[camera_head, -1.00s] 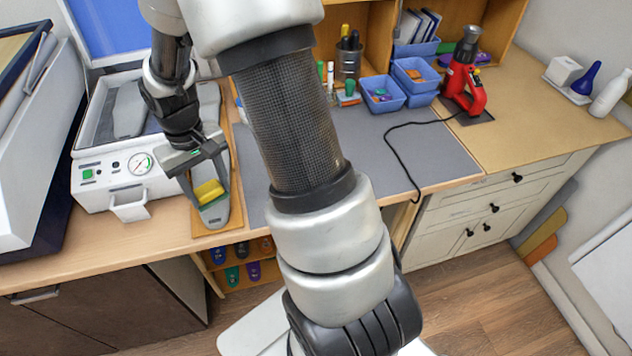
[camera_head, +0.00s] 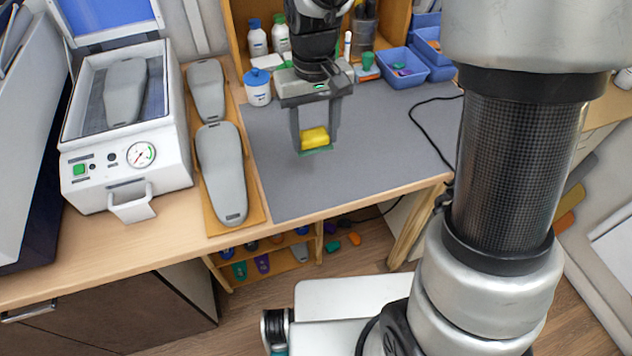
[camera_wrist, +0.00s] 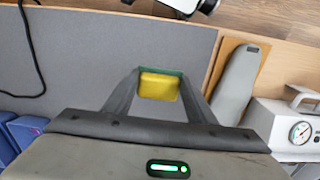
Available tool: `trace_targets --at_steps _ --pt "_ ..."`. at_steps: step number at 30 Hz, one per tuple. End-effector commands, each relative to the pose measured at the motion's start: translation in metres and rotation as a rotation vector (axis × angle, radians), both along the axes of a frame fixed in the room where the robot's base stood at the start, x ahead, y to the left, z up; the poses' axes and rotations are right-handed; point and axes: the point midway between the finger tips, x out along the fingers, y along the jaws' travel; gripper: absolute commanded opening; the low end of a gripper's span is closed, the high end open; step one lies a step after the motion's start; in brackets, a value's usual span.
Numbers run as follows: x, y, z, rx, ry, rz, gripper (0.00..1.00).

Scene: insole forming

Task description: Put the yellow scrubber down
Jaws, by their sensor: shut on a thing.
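The yellow scrubber (camera_head: 314,137) is a small yellow block with a green underside. My gripper (camera_head: 316,140) is shut on it, with one finger on each side, and holds it over the grey mat (camera_head: 375,165). In the wrist view the scrubber (camera_wrist: 159,86) sits between the fingertips (camera_wrist: 160,90), green edge showing beyond the yellow. I cannot tell exactly how far it is above the mat.
Left of the mat, two grey insole forms (camera_head: 222,175) lie on a wooden board (camera_head: 257,205). A white press with a gauge (camera_head: 125,160) stands further left. A white jar with a blue lid (camera_head: 257,90) and blue bins (camera_head: 402,70) stand behind. The mat's front and right are clear.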

Motion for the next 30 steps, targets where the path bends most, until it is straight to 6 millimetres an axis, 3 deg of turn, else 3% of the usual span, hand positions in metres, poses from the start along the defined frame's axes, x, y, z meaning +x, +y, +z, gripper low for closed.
trace_targets --at_steps 4,9,17,22,30 --pt "-0.006 0.014 -0.014 0.003 0.005 0.033 0.25" --pt "-0.006 0.013 -0.045 0.003 0.006 0.032 0.25" --pt "-0.005 0.013 -0.067 0.002 0.003 0.031 0.25" --pt "-0.006 0.013 -0.092 0.003 0.005 0.031 0.25" --pt "-0.005 0.013 -0.096 0.004 0.002 0.031 0.25"
